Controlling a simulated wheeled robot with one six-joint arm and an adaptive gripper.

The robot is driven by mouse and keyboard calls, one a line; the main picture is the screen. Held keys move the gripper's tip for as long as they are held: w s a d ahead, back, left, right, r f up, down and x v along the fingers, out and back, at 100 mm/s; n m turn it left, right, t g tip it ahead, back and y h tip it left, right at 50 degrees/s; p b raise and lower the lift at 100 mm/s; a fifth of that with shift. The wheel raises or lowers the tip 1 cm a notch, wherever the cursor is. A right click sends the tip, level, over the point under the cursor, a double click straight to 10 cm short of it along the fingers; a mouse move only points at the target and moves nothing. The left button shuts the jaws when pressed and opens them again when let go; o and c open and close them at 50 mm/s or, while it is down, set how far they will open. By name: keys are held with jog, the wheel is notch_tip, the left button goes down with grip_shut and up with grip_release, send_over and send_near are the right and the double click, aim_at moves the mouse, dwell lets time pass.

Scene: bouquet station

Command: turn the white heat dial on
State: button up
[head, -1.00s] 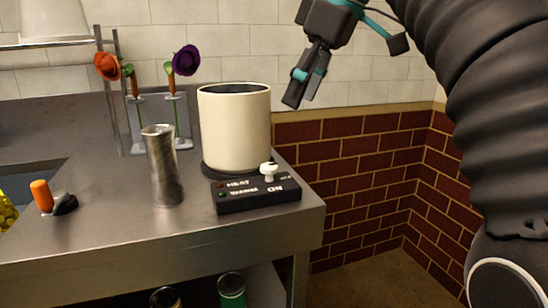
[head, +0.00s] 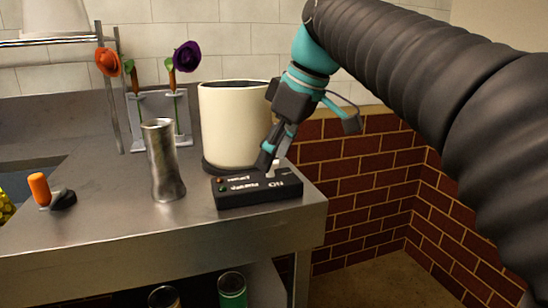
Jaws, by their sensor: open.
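The white heat dial (head: 271,170) sits on top of a black control box (head: 256,191) at the right front of the steel counter. The box has "HEAT", "WARM" and "ON" lettering and small red and green lamps. My gripper (head: 268,160) points down at the dial from behind and above, with its fingertips right by the dial. The fingers are open. The view does not show clearly whether they touch the dial or stand around it. A cream pot (head: 236,125) stands on a dark base just behind the box, left of my gripper.
A metal vase (head: 163,160) stands left of the box. An orange flower (head: 108,61) and a purple flower (head: 186,56) stand in a rack behind it. An orange-handled lever (head: 39,189) is at the left. Brick wall lies right of the counter (head: 190,235).

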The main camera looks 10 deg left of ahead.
jog(key=shift+a+f, duration=0.1)
jog(key=shift+f, duration=0.15)
grip_shut()
